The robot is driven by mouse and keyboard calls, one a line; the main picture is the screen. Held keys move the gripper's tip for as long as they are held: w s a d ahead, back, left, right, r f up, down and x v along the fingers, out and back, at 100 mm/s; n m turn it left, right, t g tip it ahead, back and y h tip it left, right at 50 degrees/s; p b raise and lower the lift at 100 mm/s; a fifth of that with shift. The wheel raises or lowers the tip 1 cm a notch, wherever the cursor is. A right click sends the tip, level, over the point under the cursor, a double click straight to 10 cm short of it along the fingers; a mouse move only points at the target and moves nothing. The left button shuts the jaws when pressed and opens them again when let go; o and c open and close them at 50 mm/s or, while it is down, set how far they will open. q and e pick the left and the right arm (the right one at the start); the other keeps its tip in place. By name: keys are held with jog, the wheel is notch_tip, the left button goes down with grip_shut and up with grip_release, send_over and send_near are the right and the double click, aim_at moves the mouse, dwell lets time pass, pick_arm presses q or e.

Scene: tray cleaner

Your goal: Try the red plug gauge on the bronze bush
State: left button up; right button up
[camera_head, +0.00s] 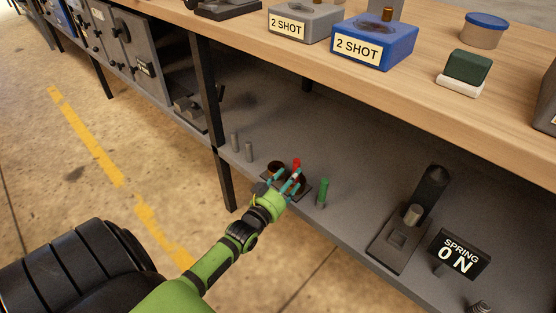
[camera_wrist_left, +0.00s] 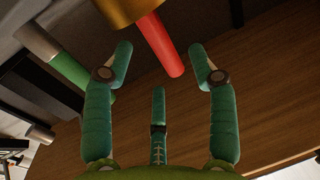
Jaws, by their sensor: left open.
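The red plug gauge (camera_head: 296,163) stands on the lower shelf with its red handle up. In the left wrist view its red handle (camera_wrist_left: 160,45) meets a bronze bush (camera_wrist_left: 128,8), cut off by the frame edge. The gauge's lower end is hidden at the bush; I cannot tell how deep it sits. My left gripper (camera_head: 288,184) is open at the gauge. In the wrist view its spread fingers (camera_wrist_left: 160,62) lie either side of the red handle's end, with gaps visible between. My right gripper is not in view.
A green plug gauge (camera_head: 322,192) stands close to the right, also in the wrist view (camera_wrist_left: 70,70). Two grey pins (camera_head: 249,152) stand left. A black fixture (camera_head: 398,240) and a "SPRING 0 N" sign (camera_head: 460,254) stand farther right. The wooden bench top (camera_head: 300,60) overhangs the shelf.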

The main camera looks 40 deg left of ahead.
pick_arm(q)
jog(key=s, duration=0.7)
jog(key=shift+s+d, duration=0.2)
jog(key=shift+d, duration=0.1)
